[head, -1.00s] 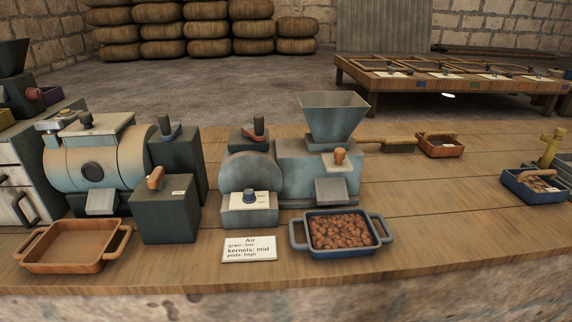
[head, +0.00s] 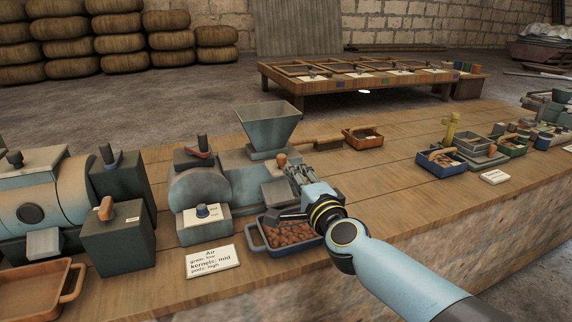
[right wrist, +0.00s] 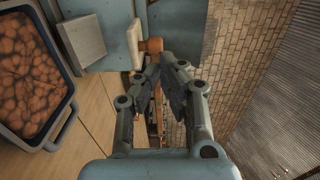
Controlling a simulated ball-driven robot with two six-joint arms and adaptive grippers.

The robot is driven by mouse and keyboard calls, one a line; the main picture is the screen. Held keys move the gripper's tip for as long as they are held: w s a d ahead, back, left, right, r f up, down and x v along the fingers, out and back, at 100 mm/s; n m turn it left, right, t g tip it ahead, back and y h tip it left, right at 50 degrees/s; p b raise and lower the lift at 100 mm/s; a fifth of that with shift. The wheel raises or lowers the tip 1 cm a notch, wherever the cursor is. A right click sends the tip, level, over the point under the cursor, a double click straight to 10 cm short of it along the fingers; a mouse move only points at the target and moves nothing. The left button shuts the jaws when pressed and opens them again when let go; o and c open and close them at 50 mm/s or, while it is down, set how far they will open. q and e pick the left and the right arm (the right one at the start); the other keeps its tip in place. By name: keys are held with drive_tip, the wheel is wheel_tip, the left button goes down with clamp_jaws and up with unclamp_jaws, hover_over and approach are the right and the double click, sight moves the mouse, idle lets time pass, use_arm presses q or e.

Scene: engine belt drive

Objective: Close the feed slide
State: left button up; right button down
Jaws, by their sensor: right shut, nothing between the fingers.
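The grey hopper (head: 268,125) stands on the blue-grey machine body (head: 232,178). The feed slide's orange knob (head: 282,159) sits at the hopper's base, on the side facing me. In the right wrist view the knob (right wrist: 152,45) shows beside a pale plate (right wrist: 137,30), just beyond my fingertips. My right gripper (head: 293,169) is shut and empty, its tips close to the knob; I cannot tell whether they touch it. How far the slide is open is too small to tell. My left gripper is not in view.
A blue tray of brown nuts (head: 262,246) stands below the machine, partly under my right wrist. A card (head: 213,261) lies left of it. A wooden handle (head: 318,141) and an orange tray (head: 362,138) lie behind.

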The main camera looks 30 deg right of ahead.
sight(283, 158)
drive_tip(key=x, duration=0.4)
drive_tip(key=shift+w+f, duration=0.1)
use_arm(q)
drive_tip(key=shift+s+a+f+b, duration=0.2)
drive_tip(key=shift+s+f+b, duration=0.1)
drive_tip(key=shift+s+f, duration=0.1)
use_arm(e)
drive_tip(key=shift+w+d, duration=0.2)
drive_tip(key=shift+w, duration=0.3)
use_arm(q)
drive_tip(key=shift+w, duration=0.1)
use_arm(e)
drive_tip(key=x, duration=0.3)
drive_tip(key=shift+w+b, duration=0.25)
drive_tip(key=shift+b, duration=0.15)
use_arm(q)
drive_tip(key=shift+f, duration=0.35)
use_arm(e)
drive_tip(key=shift+r, duration=0.25)
